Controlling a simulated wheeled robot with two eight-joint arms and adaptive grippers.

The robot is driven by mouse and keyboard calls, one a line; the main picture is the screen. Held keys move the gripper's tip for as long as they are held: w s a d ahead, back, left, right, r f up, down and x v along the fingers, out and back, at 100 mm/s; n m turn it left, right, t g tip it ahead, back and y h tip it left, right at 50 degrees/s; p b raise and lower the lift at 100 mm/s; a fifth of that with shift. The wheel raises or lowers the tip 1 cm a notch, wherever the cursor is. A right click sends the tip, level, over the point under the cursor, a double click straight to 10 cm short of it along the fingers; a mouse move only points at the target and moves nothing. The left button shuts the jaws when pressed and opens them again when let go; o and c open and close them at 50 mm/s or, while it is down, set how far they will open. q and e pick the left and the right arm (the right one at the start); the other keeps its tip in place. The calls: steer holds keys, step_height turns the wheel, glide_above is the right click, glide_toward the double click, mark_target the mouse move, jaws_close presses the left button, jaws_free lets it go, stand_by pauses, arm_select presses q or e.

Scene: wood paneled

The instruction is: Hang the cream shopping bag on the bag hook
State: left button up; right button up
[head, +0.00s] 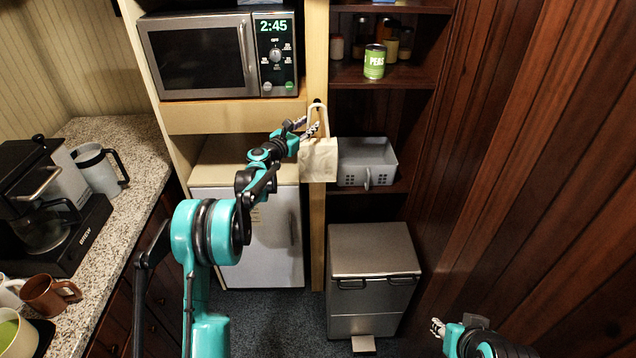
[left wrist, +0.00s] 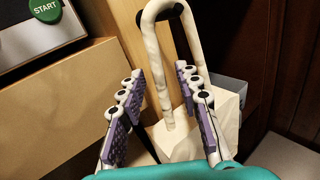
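The cream shopping bag (head: 318,160) hangs upright against the wooden post, its handle loop rising to the dark bag hook (head: 317,101). In the left wrist view the bag (left wrist: 222,120) is just beyond my fingers, and dark hook parts (left wrist: 178,10) show at the top of the loop. The handle appears to be over the hook, though the exact contact is hard to see. My left gripper (head: 307,130) is at the bag's upper left; in the wrist view (left wrist: 160,95) its fingers are spread apart, with the handle between or just beyond them. My right gripper (head: 437,327) is low at the right, small in view.
A microwave (head: 200,55) sits above a white fridge (head: 262,235) left of the post (head: 317,225). Right of it are shelves with a green can (head: 374,62) and a grey basket (head: 367,160), above a metal bin (head: 372,270). The counter (head: 140,150) holds a coffee maker (head: 45,215).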

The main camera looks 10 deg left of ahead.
arm_select(q)
steer(key=v, duration=1.1)
steer(key=s+d+m+g+b, duration=0.1)
steer(key=s+d+m+g, duration=0.2)
steer(key=s+d+m, duration=0.6)
steer(key=s+d+m+g+b, duration=0.1)
steer(key=s+d+m+g, duration=0.2)
steer(key=s+d+m, duration=0.6)
steer(key=s+a+f+m+g+y, duration=0.1)
steer(key=s+f+m, duration=0.3)
steer(key=s, duration=0.4)
steer(key=s+a+f+m+g+y+b, duration=0.1)
steer(key=s+a+f+m+y, duration=0.1)
steer(key=s, duration=0.7)
steer(key=s+a+f+m+g+y, duration=0.2)
steer(key=s+f+m, duration=0.4)
steer(key=s, duration=0.3)
steer(key=shift+s+a+m+y+b, duration=0.3)
steer(key=shift+a+m+b, duration=0.15)
steer(key=shift+m, duration=0.25)
